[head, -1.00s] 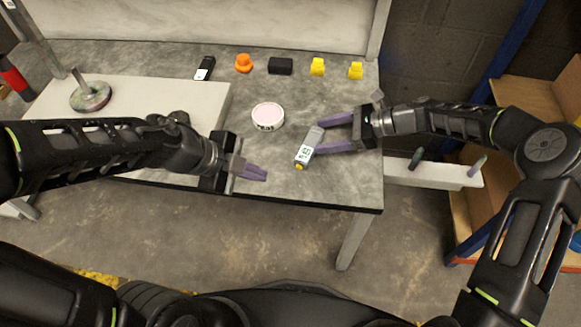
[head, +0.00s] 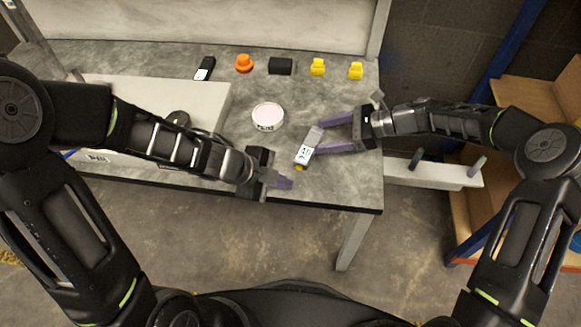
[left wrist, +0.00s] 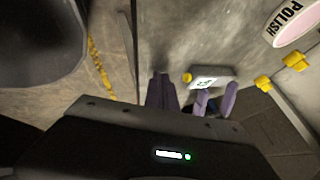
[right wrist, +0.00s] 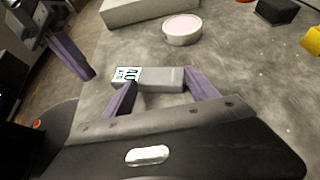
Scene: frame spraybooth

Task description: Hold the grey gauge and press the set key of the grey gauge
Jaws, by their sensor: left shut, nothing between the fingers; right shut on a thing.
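The grey gauge (head: 309,146) has a pale display and a yellow end toward the table's front edge. My right gripper (head: 319,138) is shut on it from the right; the right wrist view also shows the gauge (right wrist: 160,78) between the purple fingers. My left gripper (head: 288,183) is shut and empty, just left of and in front of the gauge's yellow end, apart from it. In the left wrist view the gauge (left wrist: 212,77) lies right of the shut left fingers (left wrist: 161,90), yellow tip facing them. The set key cannot be made out clearly.
A round polish tin (head: 267,115) stands left of the gauge. A black and white device (head: 204,68), an orange object (head: 244,63), a black block (head: 280,66) and two yellow pieces (head: 317,67) line the back. A pale raised slab (head: 150,90) is at left.

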